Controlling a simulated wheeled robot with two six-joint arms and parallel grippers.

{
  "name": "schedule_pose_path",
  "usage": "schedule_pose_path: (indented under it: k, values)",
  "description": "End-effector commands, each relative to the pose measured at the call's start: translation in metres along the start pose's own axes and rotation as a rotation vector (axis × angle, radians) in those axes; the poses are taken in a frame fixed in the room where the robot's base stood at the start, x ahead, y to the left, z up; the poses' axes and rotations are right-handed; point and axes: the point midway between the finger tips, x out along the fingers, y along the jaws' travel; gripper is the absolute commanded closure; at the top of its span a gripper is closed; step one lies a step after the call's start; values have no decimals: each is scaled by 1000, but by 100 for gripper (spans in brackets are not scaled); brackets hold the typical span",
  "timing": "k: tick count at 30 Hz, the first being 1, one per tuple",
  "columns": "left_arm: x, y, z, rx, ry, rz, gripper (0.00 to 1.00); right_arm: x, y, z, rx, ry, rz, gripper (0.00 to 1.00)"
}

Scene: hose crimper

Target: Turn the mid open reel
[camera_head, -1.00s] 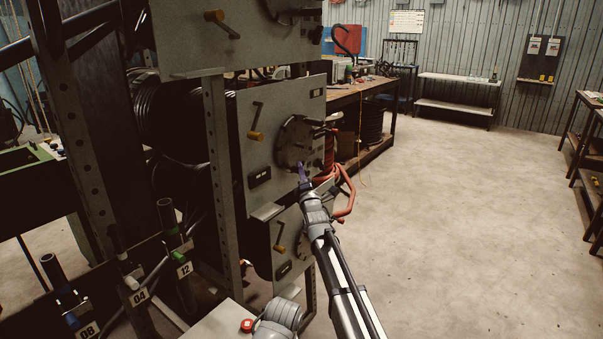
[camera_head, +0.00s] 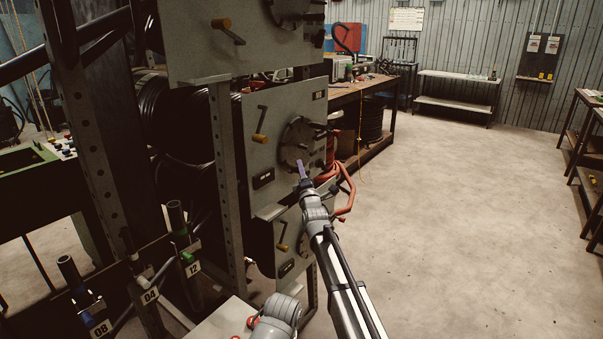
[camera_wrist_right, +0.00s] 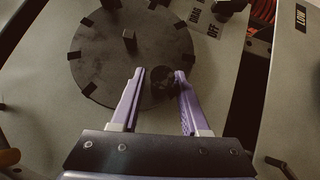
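The mid reel's round dark disc (camera_head: 297,146) sits on the right part of the middle grey panel (camera_head: 285,103), with short pegs standing out of it. In the right wrist view the disc (camera_wrist_right: 105,60) has notches around its rim and one upright peg (camera_wrist_right: 130,40). My right gripper (camera_head: 302,170) is at the disc's lower edge. In the wrist view its two purple fingers (camera_wrist_right: 159,76) are apart, with a dark round peg (camera_wrist_right: 162,84) between them; I cannot tell whether they touch it. My left gripper is not in view.
A yellow-ended crank (camera_head: 260,125) is left of the disc. Similar panels stand above (camera_head: 240,50) and below (camera_head: 289,245). A red hose (camera_head: 346,190) hangs close right of my right gripper.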

Motion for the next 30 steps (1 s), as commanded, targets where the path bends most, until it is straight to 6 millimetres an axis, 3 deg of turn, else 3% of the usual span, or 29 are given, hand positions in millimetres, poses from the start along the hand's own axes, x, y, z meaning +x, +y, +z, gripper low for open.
schedule_pose_path:
  k: [3, 14, 30]
  values:
    - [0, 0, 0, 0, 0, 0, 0, 0, 0, 0, 1, 0, -1, 43]
    - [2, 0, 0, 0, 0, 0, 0, -6, -1, 0, 1, 0, -2, 43]
    - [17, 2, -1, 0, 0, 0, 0, -78, -1, 0, 1, 0, -1, 43]
